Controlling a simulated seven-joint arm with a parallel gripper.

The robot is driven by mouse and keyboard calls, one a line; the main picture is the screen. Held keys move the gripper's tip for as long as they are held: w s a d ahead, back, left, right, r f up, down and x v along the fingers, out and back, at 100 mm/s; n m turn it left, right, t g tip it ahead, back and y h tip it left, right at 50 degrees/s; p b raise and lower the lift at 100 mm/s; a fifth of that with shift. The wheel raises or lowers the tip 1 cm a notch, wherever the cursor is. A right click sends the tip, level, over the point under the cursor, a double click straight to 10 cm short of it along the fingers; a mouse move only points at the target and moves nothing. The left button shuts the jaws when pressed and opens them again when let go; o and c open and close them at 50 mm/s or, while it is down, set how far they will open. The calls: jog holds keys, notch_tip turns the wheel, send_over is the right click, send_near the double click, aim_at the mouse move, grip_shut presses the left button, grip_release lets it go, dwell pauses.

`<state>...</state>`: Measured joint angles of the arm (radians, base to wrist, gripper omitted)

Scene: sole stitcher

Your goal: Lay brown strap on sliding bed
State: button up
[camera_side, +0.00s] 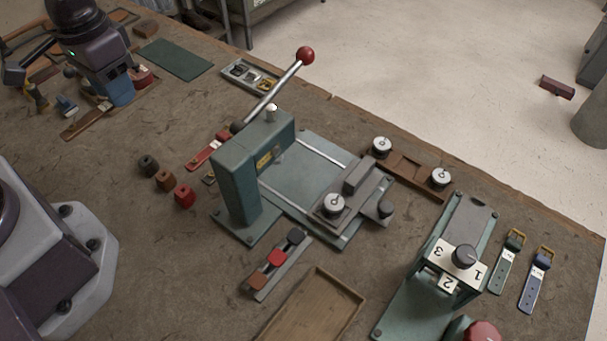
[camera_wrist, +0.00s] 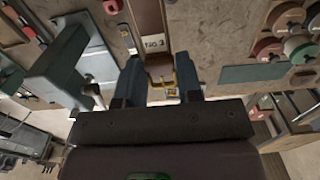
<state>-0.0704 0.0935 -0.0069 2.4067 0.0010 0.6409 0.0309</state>
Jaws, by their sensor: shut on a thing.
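The brown strap (camera_side: 84,122) is at the upper left of the side view, with a white label near its buckle end. In the wrist view the strap (camera_wrist: 148,18) runs away from me, its brass buckle between my fingers. My gripper (camera_side: 120,93) points down and is shut on the strap's buckle end; it also shows in the wrist view (camera_wrist: 160,82). I cannot tell whether the strap touches the table. The sliding bed (camera_side: 350,190) is a grey block on the railed green base of the lever press (camera_side: 240,185), far to the right of my gripper. No strap shows on it.
The red-knobbed lever (camera_side: 285,80) rises above the press. A red strap (camera_side: 203,154) and small coloured blocks (camera_side: 166,180) lie left of it. A metal tray (camera_side: 247,77) and dark green mat (camera_side: 174,59) are behind. A numbered device (camera_side: 455,265) and wooden tray (camera_side: 315,308) stand in front.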

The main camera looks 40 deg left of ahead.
jog(key=shift+r, duration=0.85)
jog(key=w+d+r, duration=0.1)
jog(key=w+d, duration=0.7)
jog(key=w, duration=0.4)
send_over(360, 171)
jog(key=f, duration=0.1)
notch_tip(360, 171, down, 11)
jog(key=shift+s+f, duration=0.1)
jog(key=shift+f, duration=2.05)
